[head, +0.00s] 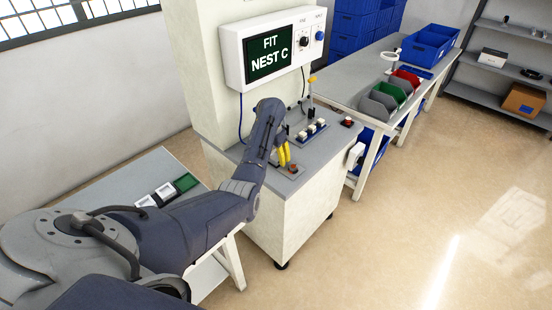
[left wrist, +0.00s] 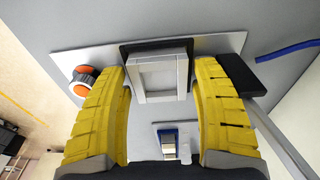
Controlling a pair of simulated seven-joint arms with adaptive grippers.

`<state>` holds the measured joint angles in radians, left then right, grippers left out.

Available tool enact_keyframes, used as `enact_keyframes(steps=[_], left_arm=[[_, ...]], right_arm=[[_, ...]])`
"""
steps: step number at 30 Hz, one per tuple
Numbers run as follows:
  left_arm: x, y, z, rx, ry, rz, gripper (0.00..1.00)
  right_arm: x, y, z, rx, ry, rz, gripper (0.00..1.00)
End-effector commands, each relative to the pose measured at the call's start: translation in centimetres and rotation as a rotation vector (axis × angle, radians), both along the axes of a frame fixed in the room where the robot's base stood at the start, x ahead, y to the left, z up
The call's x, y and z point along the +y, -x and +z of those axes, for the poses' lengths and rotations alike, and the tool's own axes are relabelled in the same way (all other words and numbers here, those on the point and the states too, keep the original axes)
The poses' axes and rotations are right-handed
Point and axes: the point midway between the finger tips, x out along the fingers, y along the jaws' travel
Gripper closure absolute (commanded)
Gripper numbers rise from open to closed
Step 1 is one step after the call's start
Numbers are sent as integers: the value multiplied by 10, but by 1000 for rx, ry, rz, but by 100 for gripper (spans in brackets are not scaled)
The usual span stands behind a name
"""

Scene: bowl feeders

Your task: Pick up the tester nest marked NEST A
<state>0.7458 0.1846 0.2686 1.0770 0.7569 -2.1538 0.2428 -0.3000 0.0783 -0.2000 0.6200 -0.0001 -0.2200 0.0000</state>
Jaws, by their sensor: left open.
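My left gripper (head: 284,155) has yellow fingers and is low over the grey tester top (head: 240,152). In the left wrist view the left gripper (left wrist: 161,78) is open, its fingertips on either side of a light grey square nest (left wrist: 161,92). I cannot tell whether they touch it. This nest sits in a black seat on a silver plate (left wrist: 225,43); no marking on it is readable. On the left table, two pale square nests (head: 165,191) lie beside a green panel (head: 186,182); their markings are too small to read. My right gripper is not in view.
A screen (head: 270,51) reads "FIT NEST C". An orange-topped knob (left wrist: 82,82) stands left of the held-between nest. A row of small fixtures (head: 312,132) stands behind the gripper. A bench with colored bins (head: 405,80) is at the right.

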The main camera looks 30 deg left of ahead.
Motion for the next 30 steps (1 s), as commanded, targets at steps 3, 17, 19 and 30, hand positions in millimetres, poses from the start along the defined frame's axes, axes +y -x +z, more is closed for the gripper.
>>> enact_keyframes(steps=[3, 17, 19, 30], left_arm=[[0, 0, 0, 0, 0, 0, 35], [0, 0, 0, 0, 0, 0, 78], [0, 0, 1, -1, 0, 0, 82], [-1, -2, 17, -5, 2, 0, 83]], right_arm=[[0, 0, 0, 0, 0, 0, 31], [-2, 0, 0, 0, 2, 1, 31], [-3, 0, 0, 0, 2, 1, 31], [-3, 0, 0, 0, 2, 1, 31]])
